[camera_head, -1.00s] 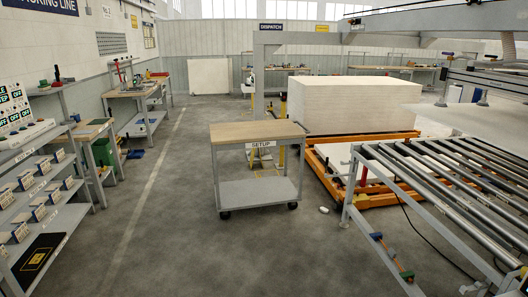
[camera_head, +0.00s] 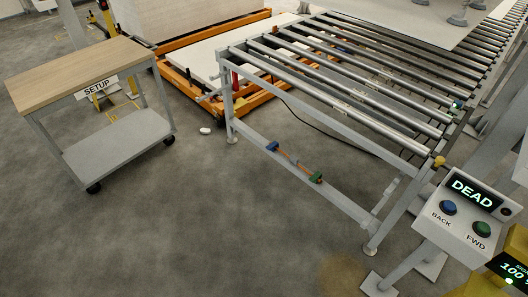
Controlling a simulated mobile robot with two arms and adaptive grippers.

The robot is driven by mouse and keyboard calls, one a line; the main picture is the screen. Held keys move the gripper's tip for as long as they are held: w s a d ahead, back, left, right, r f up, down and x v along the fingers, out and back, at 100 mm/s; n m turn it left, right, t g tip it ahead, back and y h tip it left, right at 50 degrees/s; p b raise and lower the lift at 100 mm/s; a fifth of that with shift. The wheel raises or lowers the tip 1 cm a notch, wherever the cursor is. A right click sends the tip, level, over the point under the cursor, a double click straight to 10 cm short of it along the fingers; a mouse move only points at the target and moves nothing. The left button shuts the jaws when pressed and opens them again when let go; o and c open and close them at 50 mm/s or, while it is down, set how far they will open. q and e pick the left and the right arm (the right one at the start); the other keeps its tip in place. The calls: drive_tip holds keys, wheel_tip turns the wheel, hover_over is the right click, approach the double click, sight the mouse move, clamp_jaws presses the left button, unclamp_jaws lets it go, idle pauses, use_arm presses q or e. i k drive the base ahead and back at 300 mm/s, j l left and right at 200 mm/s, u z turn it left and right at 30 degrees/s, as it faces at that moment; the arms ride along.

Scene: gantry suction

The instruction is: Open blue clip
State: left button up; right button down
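A small blue clip (camera_head: 272,147) sits on the lower side rail (camera_head: 330,187) of the roller conveyor, left of centre. A thin reddish-brown line (camera_head: 293,160) runs from it to a green clip (camera_head: 316,177) further right on the same rail. Both clips are too small to tell whether they are open or shut. Neither of my grippers is in view.
A wheeled SETUP cart (camera_head: 119,137) stands at left. An orange lift frame (camera_head: 178,78) is behind the conveyor (camera_head: 226,67). A control box (camera_head: 463,222) reading DEAD, with blue and green buttons, is at right. The floor (camera_head: 210,230) in front is clear.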

sight(270, 146)
drive_tip(key=i+j, duration=0.3)
drive_tip(key=j, duration=0.15)
drive_tip(key=i+j+z, duration=0.15)
drive_tip(key=i+j, duration=0.45)
drive_tip(key=j, duration=0.25)
drive_tip(key=i+j+z, duration=0.1)
drive_tip(key=i+j, duration=0.15)
drive_tip(key=j, duration=0.2)
drive_tip(key=i+j, duration=0.25)
drive_tip(key=j, duration=0.25)
drive_tip(key=i+j+z, duration=0.15)
drive_tip(key=i+j, duration=0.15)
drive_tip(key=j, duration=0.2)
drive_tip(key=i+j, duration=0.2)
drive_tip(key=j, duration=0.3)
drive_tip(key=i+j+z, duration=0.1)
drive_tip(key=i+j, duration=0.15)
drive_tip(key=j, duration=0.25)
